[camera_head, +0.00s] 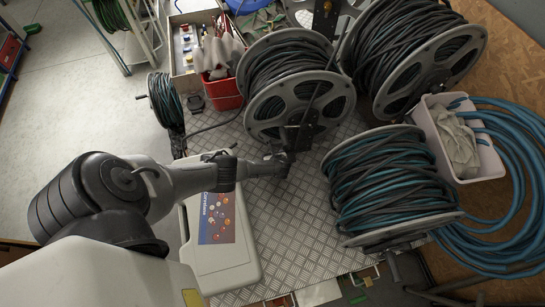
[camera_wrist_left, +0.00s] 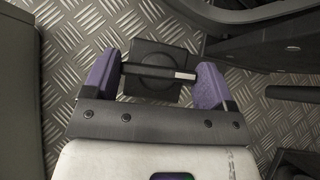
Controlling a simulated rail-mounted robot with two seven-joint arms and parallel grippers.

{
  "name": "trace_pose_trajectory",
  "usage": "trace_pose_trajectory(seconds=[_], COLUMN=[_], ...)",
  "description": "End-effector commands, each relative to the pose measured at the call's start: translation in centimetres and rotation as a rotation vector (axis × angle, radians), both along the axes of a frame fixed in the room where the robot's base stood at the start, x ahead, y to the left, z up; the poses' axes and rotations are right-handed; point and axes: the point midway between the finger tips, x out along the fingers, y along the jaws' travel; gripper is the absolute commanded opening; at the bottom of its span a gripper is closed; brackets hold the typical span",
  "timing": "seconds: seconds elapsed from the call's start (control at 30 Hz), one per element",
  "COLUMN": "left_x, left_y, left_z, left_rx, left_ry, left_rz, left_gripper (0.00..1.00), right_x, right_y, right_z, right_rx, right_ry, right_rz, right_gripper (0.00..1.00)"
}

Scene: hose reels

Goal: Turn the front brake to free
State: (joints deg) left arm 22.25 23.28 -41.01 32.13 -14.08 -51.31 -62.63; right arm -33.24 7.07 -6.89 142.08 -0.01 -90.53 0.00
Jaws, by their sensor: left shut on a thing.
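The brake in the left wrist view is a dark square base (camera_wrist_left: 153,52) with a round disc and a black bar handle (camera_wrist_left: 150,70) across it. The bar has a white end on the right and lies nearly level in the picture. My left gripper (camera_wrist_left: 158,76) has its purple pads at the two ends of the bar and is shut on it. In the head view my left gripper (camera_head: 284,162) is low over the metal deck, in front of the middle hose reel (camera_head: 297,88). The brake is hard to make out there behind the gripper. My right gripper is in neither view.
A reel of teal and black hose (camera_head: 385,180) stands close to the right of the gripper. Another reel (camera_head: 415,52) is behind. A white case (camera_head: 232,268) lies beneath my left arm. A red bin (camera_head: 221,92) stands at the back. Bare checkered deck (camera_head: 285,235) lies in front.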

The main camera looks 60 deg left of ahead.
Motion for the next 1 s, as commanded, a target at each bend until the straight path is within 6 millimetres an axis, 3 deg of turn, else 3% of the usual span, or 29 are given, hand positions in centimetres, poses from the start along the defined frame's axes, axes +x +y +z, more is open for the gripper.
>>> trace_pose_trajectory(seconds=[0.57,0.6,0.8,1.0], left_x=[-0.1,-0.1,-0.05,-0.02], left_y=[0.04,0.05,0.04,0.0], left_z=[-0.13,-0.13,-0.08,-0.01], left_rx=[-0.001,-0.001,-0.001,0.0], left_ry=[0.0,0.0,0.001,0.0], left_rz=[0.028,0.027,0.026,0.025], left_gripper=[0.55,0.82,1.0,1.0], right_x=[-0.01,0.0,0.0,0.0], right_y=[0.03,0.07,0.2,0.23], right_z=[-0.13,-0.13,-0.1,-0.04], right_rx=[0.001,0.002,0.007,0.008], right_ry=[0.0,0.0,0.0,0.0], right_rz=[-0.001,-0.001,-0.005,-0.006], right_gripper=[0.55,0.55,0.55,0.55])
